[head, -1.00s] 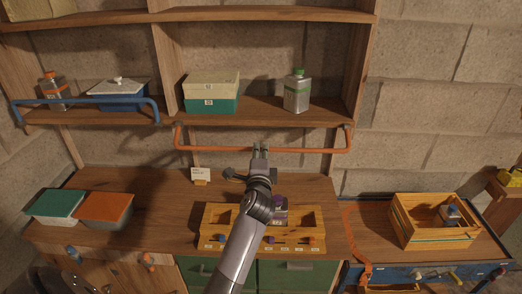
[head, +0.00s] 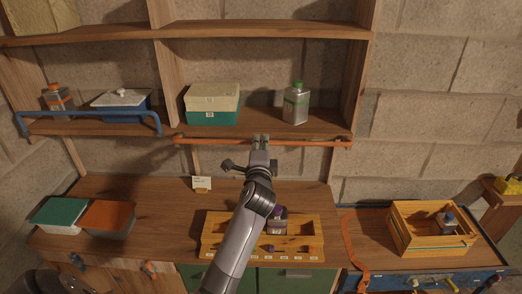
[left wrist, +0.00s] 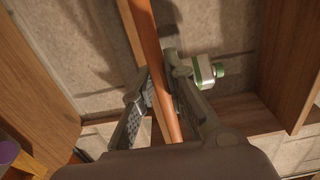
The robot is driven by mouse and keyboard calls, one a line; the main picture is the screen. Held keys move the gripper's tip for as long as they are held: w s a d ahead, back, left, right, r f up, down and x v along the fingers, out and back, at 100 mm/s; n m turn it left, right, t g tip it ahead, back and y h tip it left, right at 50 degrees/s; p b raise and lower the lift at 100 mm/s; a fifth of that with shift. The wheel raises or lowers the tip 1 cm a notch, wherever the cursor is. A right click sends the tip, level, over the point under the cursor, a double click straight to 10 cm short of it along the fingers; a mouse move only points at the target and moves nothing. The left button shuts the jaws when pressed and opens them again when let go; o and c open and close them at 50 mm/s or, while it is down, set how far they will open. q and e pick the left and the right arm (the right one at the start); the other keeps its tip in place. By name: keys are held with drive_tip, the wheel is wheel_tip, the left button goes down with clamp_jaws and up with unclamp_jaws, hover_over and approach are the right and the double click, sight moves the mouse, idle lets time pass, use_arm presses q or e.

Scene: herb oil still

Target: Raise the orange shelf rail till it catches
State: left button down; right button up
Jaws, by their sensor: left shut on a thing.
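The orange shelf rail (head: 205,141) runs level across the front of the right shelf bay, at about the shelf board's front edge. Its ends sit near the two sides of that bay. My left gripper (head: 260,138) reaches up from below and is shut on the rail around its middle. In the left wrist view the orange rail (left wrist: 147,30) passes between the fingers of my left gripper (left wrist: 159,84). Whether the rail's ends are caught cannot be told. My right gripper is in neither view.
A teal and cream box (head: 212,104) and a green-capped bottle (head: 296,103) stand on the shelf behind the rail. A blue rail (head: 90,116) fronts the left bay. Below are a wooden rack (head: 215,225) and a small white card (head: 202,183).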

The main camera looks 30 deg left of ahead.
use_arm(q)
drive_tip(key=shift+w+a+r, duration=0.15)
drive_tip(key=shift+r, duration=0.6)
drive_tip(key=shift+w+a+r, duration=0.15)
drive_tip(key=shift+w+r, duration=0.1)
drive_tip(key=shift+r, duration=0.25)
drive_tip(key=shift+w+a+r, duration=0.1)
drive_tip(key=shift+w+r, duration=0.15)
drive_tip(key=shift+r, duration=0.2)
drive_tip(key=w+a+r, duration=0.2)
drive_tip(key=w+r, duration=0.1)
drive_tip(key=w, duration=0.1)
drive_tip(key=shift+a+r, duration=0.25)
drive_tip(key=shift+r, duration=0.05)
drive_tip(key=c, duration=2.3)
unclamp_jaws()
drive_tip(key=shift+w+a, duration=0.25)
drive_tip(key=shift+w, duration=0.15)
drive_tip(key=shift+w+a+r, duration=0.1)
drive_tip(key=shift+r, duration=0.15)
drive_tip(key=shift+o, duration=1.3)
drive_tip(key=shift+w+a+r, duration=0.2)
drive_tip(key=shift+w+r, duration=0.1)
drive_tip(key=shift+o, duration=0.6)
drive_tip(key=shift+w+a+f, duration=0.1)
drive_tip(key=shift+w, duration=0.05)
drive_tip(key=o, duration=0.5)
drive_tip(key=shift+f, duration=0.1)
drive_tip(key=shift+o, duration=0.3)
